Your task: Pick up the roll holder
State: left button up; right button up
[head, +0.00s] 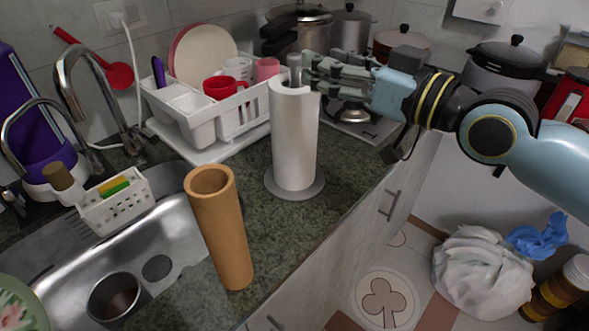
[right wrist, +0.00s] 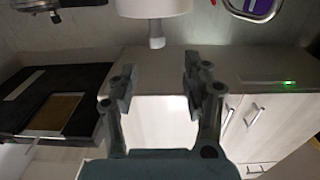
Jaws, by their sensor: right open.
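The roll holder stands upright on the counter in the head view, with a round grey base (head: 318,187) and a white paper roll (head: 295,140) around its post. The grey post top (head: 294,68) sticks out above the roll. My right gripper (head: 308,68) is at the post top, coming in from the right. In the right wrist view the fingers (right wrist: 158,85) are spread apart with nothing gripped. The white roll (right wrist: 153,8) and the post tip (right wrist: 156,40) show just beyond the fingertips. Exact contact with the post cannot be told. My left gripper is not in view.
A tall brown tube (head: 222,230) stands in front of the roll holder. A white dish rack (head: 240,122) with cups and plates is behind left. The sink (head: 180,245) is at left, the stove with pots behind. The counter's front edge is close at right.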

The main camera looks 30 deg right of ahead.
aim_at(300, 61)
jog(key=x, duration=0.2)
jog(key=b+x, duration=0.1)
jog(key=x, duration=0.2)
jog(key=f+x, duration=0.1)
jog(key=x, duration=0.1)
jog(key=shift+w+d+f, duration=0.1)
jog(key=shift+w+d, duration=0.05)
jog(key=shift+w, duration=0.25)
jog(key=shift+s, duration=0.1)
jog(key=shift+c, duration=0.7)
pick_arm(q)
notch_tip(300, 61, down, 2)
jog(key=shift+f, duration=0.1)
pick_arm(e)
grip_shut()
